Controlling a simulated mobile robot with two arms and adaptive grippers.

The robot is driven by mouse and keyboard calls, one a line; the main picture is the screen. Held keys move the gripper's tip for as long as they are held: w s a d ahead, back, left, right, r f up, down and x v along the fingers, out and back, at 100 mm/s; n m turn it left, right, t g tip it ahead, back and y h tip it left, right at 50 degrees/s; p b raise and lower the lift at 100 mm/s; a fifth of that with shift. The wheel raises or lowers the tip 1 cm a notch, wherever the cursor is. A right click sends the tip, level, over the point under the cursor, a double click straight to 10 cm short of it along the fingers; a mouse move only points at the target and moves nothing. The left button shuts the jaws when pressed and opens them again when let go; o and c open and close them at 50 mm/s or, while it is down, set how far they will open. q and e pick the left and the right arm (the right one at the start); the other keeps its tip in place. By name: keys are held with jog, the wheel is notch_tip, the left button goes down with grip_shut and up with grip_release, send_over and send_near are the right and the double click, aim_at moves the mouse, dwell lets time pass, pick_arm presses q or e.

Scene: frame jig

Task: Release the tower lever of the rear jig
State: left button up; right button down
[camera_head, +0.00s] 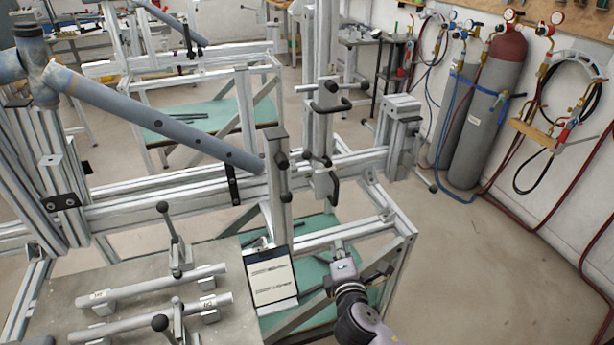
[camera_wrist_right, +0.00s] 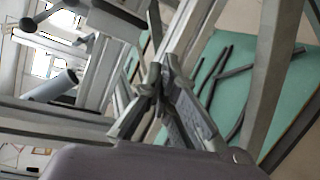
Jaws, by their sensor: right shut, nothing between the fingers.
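A jig of silver aluminium profiles fills the middle of the head view. Its upright tower (camera_head: 322,50) carries black-handled clamp levers; one lever (camera_head: 331,88) sticks out near the top, and a dark handle (camera_head: 333,188) hangs lower down. I cannot tell which is the tower lever. My right gripper (camera_head: 338,247) is low in front of the tower, below these levers and apart from them. It also shows in the right wrist view (camera_wrist_right: 158,84), its fingers together with nothing between them. My left gripper is not in view.
A blue-grey tube (camera_head: 150,120) slants across the jig. Another jig (camera_head: 180,65) stands behind. Gas cylinders (camera_head: 490,115) and hoses line the right wall. The right floor is clear.

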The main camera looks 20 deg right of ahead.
aim_at(317, 158)
jog(key=w+a+r+n+t+y, duration=0.1)
jog(key=w+a+r+n+t, duration=0.15)
jog(key=r+n, duration=0.25)
jog(key=w+a+r+n+t+y, duration=0.2)
jog(key=r+n+t, duration=0.15)
jog(key=r, duration=0.25)
jog(key=w+r+g+p, duration=0.1)
jog(key=w, duration=0.8)
jog(key=shift+w+d+n+p, duration=0.4)
jog(key=shift+d+n, duration=0.05)
jog(key=shift+r+m, duration=0.1)
jog(key=shift+m, duration=0.2)
jog(key=shift+r+m+h, duration=0.15)
jog(key=shift+m+h, duration=0.25)
jog(key=shift+m, duration=0.2)
jog(key=shift+r+m, duration=0.2)
jog(key=shift+m, duration=0.5)
jog(key=shift+r+m+g+p, duration=0.2)
jog(key=shift+m+g+p, duration=0.1)
jog(key=shift+m, duration=0.1)
